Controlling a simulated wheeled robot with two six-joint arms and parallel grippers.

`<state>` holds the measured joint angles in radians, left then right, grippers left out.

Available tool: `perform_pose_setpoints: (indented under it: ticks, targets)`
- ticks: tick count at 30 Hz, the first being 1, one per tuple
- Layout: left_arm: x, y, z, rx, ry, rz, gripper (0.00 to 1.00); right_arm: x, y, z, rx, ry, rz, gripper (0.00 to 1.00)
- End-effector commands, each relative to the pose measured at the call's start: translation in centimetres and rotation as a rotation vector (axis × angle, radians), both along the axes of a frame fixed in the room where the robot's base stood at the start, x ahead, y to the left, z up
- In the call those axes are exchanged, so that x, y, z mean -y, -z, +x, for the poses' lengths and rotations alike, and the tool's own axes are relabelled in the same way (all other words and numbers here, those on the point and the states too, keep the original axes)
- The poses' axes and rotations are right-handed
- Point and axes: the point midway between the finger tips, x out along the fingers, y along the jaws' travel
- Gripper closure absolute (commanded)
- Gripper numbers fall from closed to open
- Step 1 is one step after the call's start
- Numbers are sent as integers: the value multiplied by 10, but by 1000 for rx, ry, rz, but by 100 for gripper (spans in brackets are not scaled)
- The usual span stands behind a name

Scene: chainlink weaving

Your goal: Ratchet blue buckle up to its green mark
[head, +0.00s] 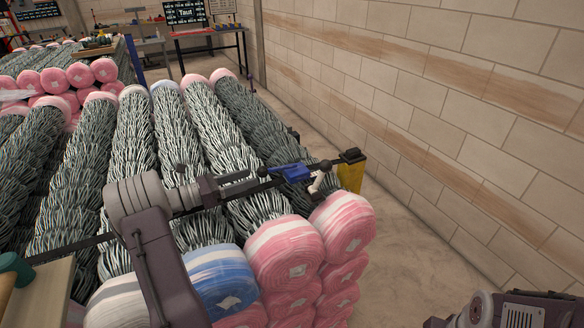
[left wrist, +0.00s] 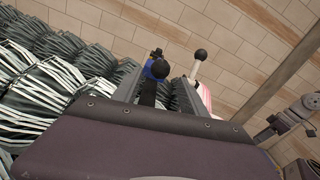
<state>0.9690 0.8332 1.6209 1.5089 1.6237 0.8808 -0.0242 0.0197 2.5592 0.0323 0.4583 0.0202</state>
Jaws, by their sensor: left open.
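The blue buckle (head: 292,172) sits on a dark strap (head: 75,249) that crosses the rolls of woven mesh. A pale lever (head: 317,183) with a dark knob stands beside the buckle. My left gripper (head: 265,179) is open, its fingers pointing right at the buckle, close to its left side. In the left wrist view the blue buckle (left wrist: 158,69) shows between the fingertips, and the black-knobbed lever (left wrist: 200,55) is to their right. I cannot tell whether the fingers touch the buckle. I see no green mark. My right gripper's fingers are out of view; part of that arm shows lower right.
A yellow post (head: 351,173) with a black top stands at the strap's right end. Pink-ended rolls (head: 287,252) and a blue-ended roll (head: 222,279) are stacked below. A block wall (head: 450,100) rises on the right, with bare floor (head: 420,240) before it.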

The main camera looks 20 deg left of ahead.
Motion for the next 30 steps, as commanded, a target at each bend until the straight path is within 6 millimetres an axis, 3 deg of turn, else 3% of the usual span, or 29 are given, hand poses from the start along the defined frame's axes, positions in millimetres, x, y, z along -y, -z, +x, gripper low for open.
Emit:
perform_pose_setpoints:
  ticks: [7, 19, 29, 30]
  targets:
    - [6, 0, 7, -1, 1, 0, 50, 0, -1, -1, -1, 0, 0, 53]
    - [53, 1, 64, -1, 1, 1, 50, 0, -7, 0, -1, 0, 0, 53]
    - [57, 2, 70, -2, -1, 1, 50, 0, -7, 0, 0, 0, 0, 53]
    - [57, 2, 70, -2, -1, 1, 55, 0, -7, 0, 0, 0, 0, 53]
